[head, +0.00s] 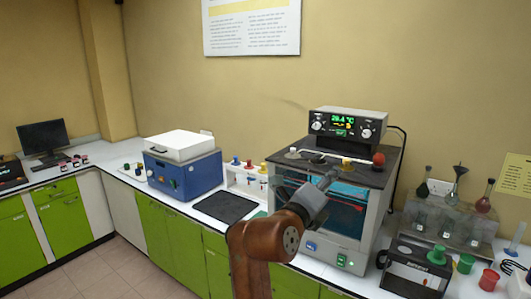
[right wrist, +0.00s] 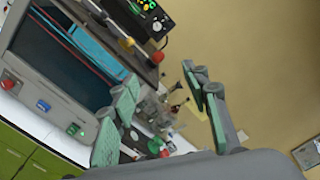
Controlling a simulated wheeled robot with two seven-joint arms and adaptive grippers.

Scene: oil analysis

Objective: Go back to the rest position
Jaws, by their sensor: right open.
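My right arm rises from the bottom of the head view, and its grey gripper (head: 328,182) is in front of the oven (head: 372,222). In the right wrist view the gripper (right wrist: 163,82) has its two green-padded fingers spread apart, with nothing between them. The oven, with a dark glass front, also shows at the left of the right wrist view (right wrist: 60,60), tilted. Whether the gripper touches the oven cannot be told. My left gripper is not in view.
A control box with a green display (head: 345,128) sits on the oven. A blue machine with a white lid (head: 182,172) and a black mat (head: 226,206) are to its left. A flask rack (head: 445,222) and a dark device (head: 415,272) stand to its right on the white counter.

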